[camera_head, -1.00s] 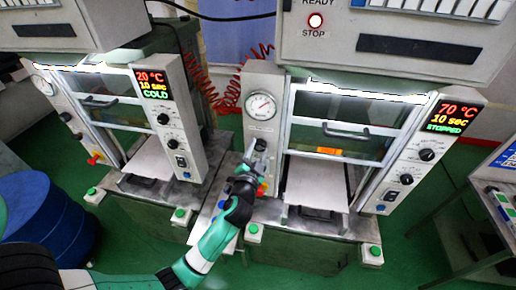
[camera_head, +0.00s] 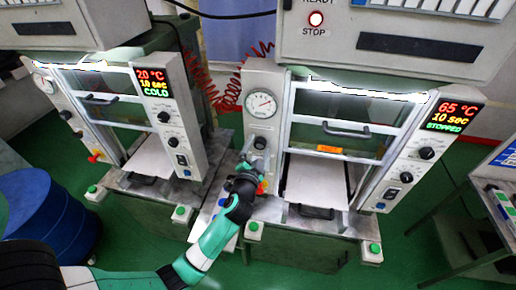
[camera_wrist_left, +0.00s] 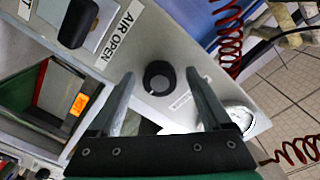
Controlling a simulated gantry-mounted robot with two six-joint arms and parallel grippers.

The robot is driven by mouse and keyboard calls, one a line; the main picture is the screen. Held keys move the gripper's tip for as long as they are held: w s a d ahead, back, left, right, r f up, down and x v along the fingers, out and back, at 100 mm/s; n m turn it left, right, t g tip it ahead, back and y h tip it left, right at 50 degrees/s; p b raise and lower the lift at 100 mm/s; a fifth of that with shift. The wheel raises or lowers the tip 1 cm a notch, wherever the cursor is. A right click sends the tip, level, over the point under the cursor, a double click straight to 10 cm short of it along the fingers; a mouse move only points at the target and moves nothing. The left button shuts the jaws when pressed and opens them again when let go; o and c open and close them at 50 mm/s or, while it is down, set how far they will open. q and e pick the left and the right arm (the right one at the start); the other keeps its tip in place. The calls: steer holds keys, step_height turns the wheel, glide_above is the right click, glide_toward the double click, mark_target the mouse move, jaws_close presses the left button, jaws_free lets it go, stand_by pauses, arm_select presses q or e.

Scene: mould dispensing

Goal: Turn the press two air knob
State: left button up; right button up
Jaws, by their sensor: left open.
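Press two (camera_head: 300,155) is the right press in the head view. Its display (camera_head: 453,115) reads 65 °C, 10 sec, STOPPED. In the left wrist view a round black knob (camera_wrist_left: 159,77) sits on its grey front panel, close to an AIR OPEN label (camera_wrist_left: 118,30). My left gripper (camera_head: 256,153) is at this panel, below the pressure gauge (camera_head: 261,103). In the left wrist view its fingers (camera_wrist_left: 159,78) are open, one on each side of the knob. I cannot tell whether they touch it. My right gripper is not in view.
Press one (camera_head: 110,115) stands to the left; its display reads 20 °C, COLD. Red coiled hoses (camera_head: 228,95) hang between the presses. A blue drum (camera_head: 50,220) stands at the lower left. A side table (camera_head: 480,210) is at the right.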

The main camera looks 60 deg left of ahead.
arm_select(q)
steer(key=shift+d, duration=0.1)
steer(key=b+v, duration=0.1)
steer(key=v, duration=1)
steer(key=shift+s, duration=0.2)
steer(key=shift+d, duration=0.2)
